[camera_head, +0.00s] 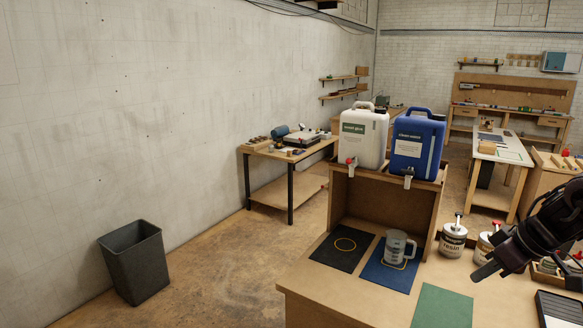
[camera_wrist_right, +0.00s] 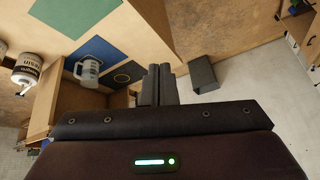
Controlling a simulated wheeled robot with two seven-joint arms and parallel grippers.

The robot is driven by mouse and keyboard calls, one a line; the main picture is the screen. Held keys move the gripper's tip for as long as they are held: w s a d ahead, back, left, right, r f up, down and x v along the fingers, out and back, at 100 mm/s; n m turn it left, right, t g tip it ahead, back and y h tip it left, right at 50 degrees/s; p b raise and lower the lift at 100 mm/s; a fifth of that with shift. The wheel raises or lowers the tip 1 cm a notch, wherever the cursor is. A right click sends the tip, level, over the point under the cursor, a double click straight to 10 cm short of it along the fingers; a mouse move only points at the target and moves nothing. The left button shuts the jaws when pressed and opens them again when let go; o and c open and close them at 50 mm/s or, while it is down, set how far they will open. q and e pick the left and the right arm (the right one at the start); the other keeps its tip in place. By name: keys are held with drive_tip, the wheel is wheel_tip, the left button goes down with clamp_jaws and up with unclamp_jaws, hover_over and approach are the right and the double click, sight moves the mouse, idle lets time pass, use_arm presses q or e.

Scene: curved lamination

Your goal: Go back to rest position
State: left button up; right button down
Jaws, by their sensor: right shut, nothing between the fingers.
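My right gripper (camera_head: 489,268) is at the right side of the head view, above the workbench (camera_head: 352,300), right of the green mat. Its fingers (camera_wrist_right: 158,84) are closed together and empty in the right wrist view. A clear measuring jug (camera_head: 397,250) stands on the blue mat (camera_head: 378,276), below the blue jerrycan; it also shows in the wrist view (camera_wrist_right: 87,71). My left gripper is not in view.
A white jerrycan (camera_head: 362,137) and a blue jerrycan (camera_head: 416,145) with taps stand on a wooden stand (camera_head: 388,197). A black mat (camera_head: 333,258) and a green mat (camera_head: 442,307) lie on the bench. Resin cans (camera_head: 453,241) stand close left of my right gripper. A dark bin (camera_head: 136,262) stands on the floor.

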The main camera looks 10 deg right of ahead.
drive_tip(key=d+f+m+t+b, duration=0.1)
drive_tip(key=d+f, duration=0.3)
drive_tip(key=f, duration=0.3)
drive_tip(key=w+d+f+t+b, duration=0.1)
drive_tip(key=d+f, duration=0.3)
drive_tip(key=f, duration=0.4)
drive_tip(key=d+f+m+t+b, duration=0.1)
drive_tip(key=d+f+t, duration=0.15)
drive_tip(key=f, duration=0.45)
drive_tip(key=s+a+f+m+g+h+b, duration=0.1)
drive_tip(key=s+f, duration=0.4)
drive_tip(key=f, duration=0.7)
drive_tip(key=s+a+f+g+h+b, duration=0.15)
drive_tip(key=s+f, duration=0.35)
drive_tip(key=f, duration=0.8)
drive_tip(key=s+f+m+h+b, duration=0.15)
drive_tip(key=s+f, duration=0.45)
drive_tip(key=f, duration=0.6)
drive_tip(key=s+a+f+n+g+b, duration=0.1)
drive_tip(key=s+a+f+g+b, duration=0.1)
drive_tip(key=s+a+f, duration=0.9)
drive_tip(key=s+a+f+n+g+y+b, duration=0.1)
drive_tip(key=s+a+f+g, duration=0.3)
drive_tip(key=s+a+f, duration=0.7)
drive_tip(key=s+a+b, duration=0.1)
drive_tip(key=s+a, duration=0.2)
drive_tip(key=a, duration=0.4)
drive_tip(key=shift+a+f, duration=0.3)
drive_tip(key=shift+a, duration=0.1)
